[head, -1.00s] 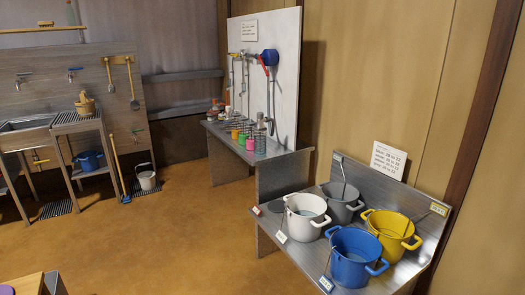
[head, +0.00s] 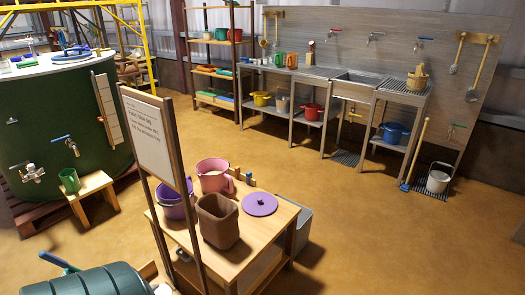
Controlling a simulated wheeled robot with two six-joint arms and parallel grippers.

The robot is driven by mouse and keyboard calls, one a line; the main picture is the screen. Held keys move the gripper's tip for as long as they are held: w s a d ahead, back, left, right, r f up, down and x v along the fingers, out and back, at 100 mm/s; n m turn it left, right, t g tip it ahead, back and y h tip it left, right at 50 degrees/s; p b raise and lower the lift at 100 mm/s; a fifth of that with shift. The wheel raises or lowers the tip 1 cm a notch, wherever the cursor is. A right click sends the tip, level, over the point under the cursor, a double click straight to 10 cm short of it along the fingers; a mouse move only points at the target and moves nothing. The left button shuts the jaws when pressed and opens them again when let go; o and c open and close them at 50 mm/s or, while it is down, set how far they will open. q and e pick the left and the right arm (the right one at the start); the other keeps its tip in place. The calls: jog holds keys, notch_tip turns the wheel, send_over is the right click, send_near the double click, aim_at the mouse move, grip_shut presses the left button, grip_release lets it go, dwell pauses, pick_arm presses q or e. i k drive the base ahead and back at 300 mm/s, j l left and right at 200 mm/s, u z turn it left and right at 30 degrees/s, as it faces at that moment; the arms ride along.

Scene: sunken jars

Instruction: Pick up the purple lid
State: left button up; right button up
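The purple lid (head: 260,204) is a flat round disc with a small knob in its middle. It lies on the right part of a light wooden table (head: 270,232) in the head view. A brown square-sided container (head: 218,220) stands just left of it. A purple pot (head: 175,203) and a pink pot (head: 214,176) stand farther left and behind on the same table. Neither of my grippers shows in the head view.
A signboard on posts (head: 158,138) stands in front of the table's left side. A grey bin (head: 303,230) is at the table's right. A green tank (head: 60,130) stands at left, a green barrel (head: 90,282) in front. Open floor (head: 400,240) lies to the right.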

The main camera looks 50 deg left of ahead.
aim_at(259, 205)
jog(key=i+u, duration=0.35)
jog(key=i+l+u, duration=0.15)
jog(key=i+u, duration=0.2)
jog(key=i, duration=0.25)
jog(key=i+l+u, duration=0.35)
jog(key=i+j, duration=0.1)
